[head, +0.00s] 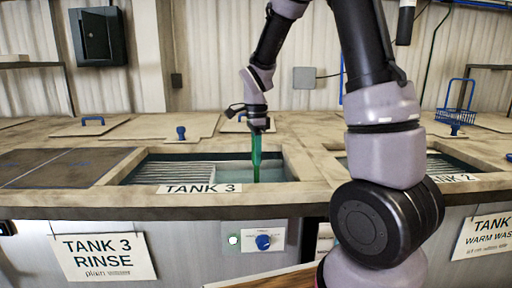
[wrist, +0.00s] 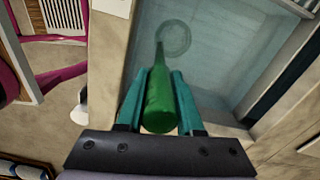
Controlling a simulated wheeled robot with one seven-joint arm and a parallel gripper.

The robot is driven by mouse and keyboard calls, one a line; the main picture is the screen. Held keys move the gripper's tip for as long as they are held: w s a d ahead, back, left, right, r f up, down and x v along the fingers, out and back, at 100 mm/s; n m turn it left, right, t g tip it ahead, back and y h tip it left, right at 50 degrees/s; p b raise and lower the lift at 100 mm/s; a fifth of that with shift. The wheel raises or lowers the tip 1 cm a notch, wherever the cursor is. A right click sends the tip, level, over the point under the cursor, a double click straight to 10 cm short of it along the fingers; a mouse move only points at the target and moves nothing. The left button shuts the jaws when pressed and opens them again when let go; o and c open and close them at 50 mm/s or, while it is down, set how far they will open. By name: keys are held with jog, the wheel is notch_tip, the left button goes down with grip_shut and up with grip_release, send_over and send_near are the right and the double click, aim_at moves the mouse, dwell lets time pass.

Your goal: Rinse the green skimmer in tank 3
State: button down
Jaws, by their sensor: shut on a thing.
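The green skimmer (wrist: 160,98) is in my gripper (wrist: 158,88), held by its handle between the two teal fingers. In the wrist view its round head (wrist: 173,38) shows blurred and pale beneath the water. In the head view the skimmer (head: 256,158) hangs about upright from my gripper (head: 258,128), its lower end down in the open tank 3 (head: 200,188). The tank's front rim, with its TANK 3 label, hides the skimmer's lowest part there. The water of tank 3 (wrist: 215,50) also fills the middle of the wrist view.
Tank 2 (head: 455,164) lies to the right, partly behind my arm. A blue wire basket (head: 455,115) stands behind it. Lids with blue handles (head: 92,120) lie on the counter at the back. A control panel with a blue knob (head: 263,241) is below tank 3.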

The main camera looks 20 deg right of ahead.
jog(key=shift+f, duration=0.1)
dwell(0.3)
jog(key=shift+a, duration=0.15)
dwell(1.5)
jog(key=shift+a, duration=0.1)
dwell(1.8)
